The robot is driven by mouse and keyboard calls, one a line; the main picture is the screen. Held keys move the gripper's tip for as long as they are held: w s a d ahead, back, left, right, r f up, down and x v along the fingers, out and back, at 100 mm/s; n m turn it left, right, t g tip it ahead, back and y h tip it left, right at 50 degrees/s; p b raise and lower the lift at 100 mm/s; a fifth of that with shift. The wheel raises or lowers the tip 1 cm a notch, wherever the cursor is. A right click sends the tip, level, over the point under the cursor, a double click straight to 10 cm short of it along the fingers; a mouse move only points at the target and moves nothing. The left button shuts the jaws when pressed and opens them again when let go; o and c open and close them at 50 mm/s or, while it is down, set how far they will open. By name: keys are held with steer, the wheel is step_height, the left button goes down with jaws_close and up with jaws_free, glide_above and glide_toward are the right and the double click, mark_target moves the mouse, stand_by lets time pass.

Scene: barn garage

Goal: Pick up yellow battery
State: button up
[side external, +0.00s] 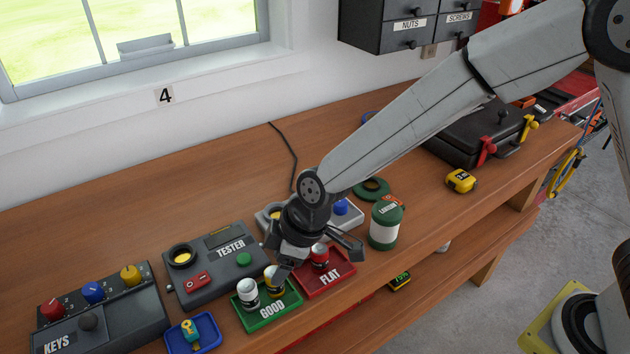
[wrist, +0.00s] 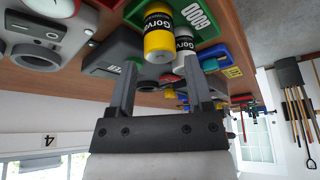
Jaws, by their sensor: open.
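The yellow battery (side external: 274,284) stands upright in the green GOOD tray (side external: 266,318), partly hidden by my gripper in the side view. In the wrist view, turned upside down, the yellow battery (wrist: 158,36) shows just beyond the fingertips, roughly between them. A white battery (side external: 248,295) stands beside it in the same tray, and it also shows in the wrist view (wrist: 184,45). My gripper (side external: 317,258) is open and empty, above the trays; its two fingers also show in the wrist view (wrist: 160,72). I cannot tell whether a finger touches the battery.
A red battery (side external: 320,256) stands in the red FLAT tray (side external: 328,283), close under my gripper. The grey TESTER box (side external: 215,268) is to the left, with a blue tray (side external: 207,342) in front. A green-and-white canister (side external: 386,224) stands to the right. The bench front edge is near.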

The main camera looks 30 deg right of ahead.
mark_target(270, 278)
steer(key=shift+a+f, duration=0.1)
steer(key=shift+x, duration=2.5)
jaws_close()
